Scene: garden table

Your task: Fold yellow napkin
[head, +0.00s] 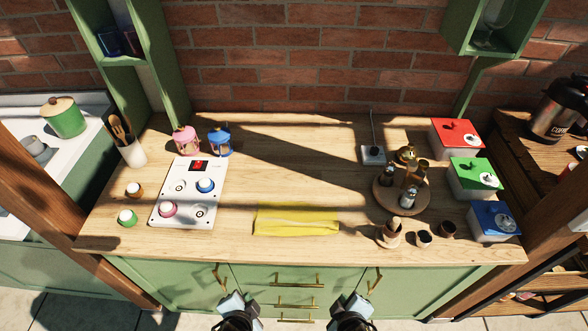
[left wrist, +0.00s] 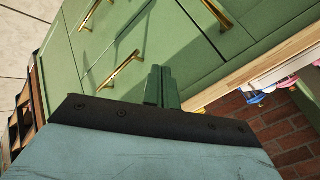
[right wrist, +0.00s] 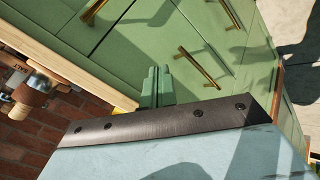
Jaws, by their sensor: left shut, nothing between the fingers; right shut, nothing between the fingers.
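The yellow napkin (head: 296,220) lies as a flat, wide strip near the front edge of the wooden counter, with a crease line along it. My left gripper (head: 238,300) is below the counter's front edge, before the green drawers, left of the napkin; it is shut and empty, and its fingers show together in the left wrist view (left wrist: 160,88). My right gripper (head: 350,300) is at the same height, to the right; it is shut and empty, and its fingers show in the right wrist view (right wrist: 156,88). Neither gripper touches the napkin.
A white control panel (head: 188,192) with knobs stands left of the napkin. A round wooden tray (head: 383,200) with bottles and several small cups (head: 424,240) are on the right. Red, green and blue-lidded boxes (head: 457,140) line the right side. The counter's middle (head: 290,170) is clear.

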